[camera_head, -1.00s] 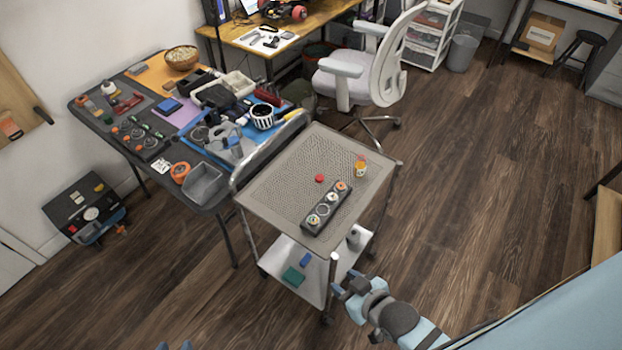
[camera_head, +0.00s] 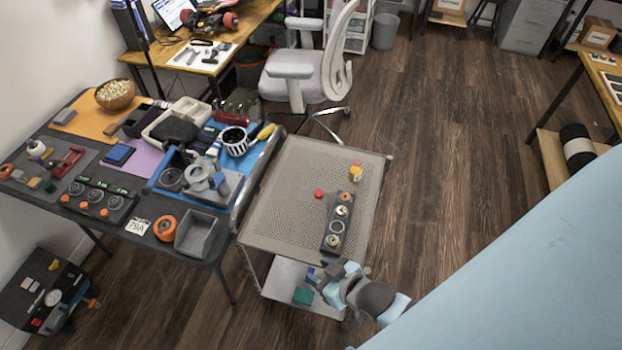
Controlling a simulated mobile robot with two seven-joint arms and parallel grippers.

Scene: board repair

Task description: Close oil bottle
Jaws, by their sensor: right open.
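The small oil bottle (camera_head: 356,171), with a yellow body and some red on it, stands upright near the far right corner of the grey cart top (camera_head: 285,205). A round red piece (camera_head: 319,193), which looks like a cap, lies on the cart top to the left of the bottle and apart from it. My right gripper (camera_head: 319,271) is open and empty at the cart's near edge, well short of both. My left gripper is not in view.
A dark strip with several round pieces (camera_head: 337,228) lies on the cart top between my right gripper and the bottle. A crowded workbench (camera_head: 52,211) stands left of the cart. An office chair (camera_head: 300,80) stands behind it.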

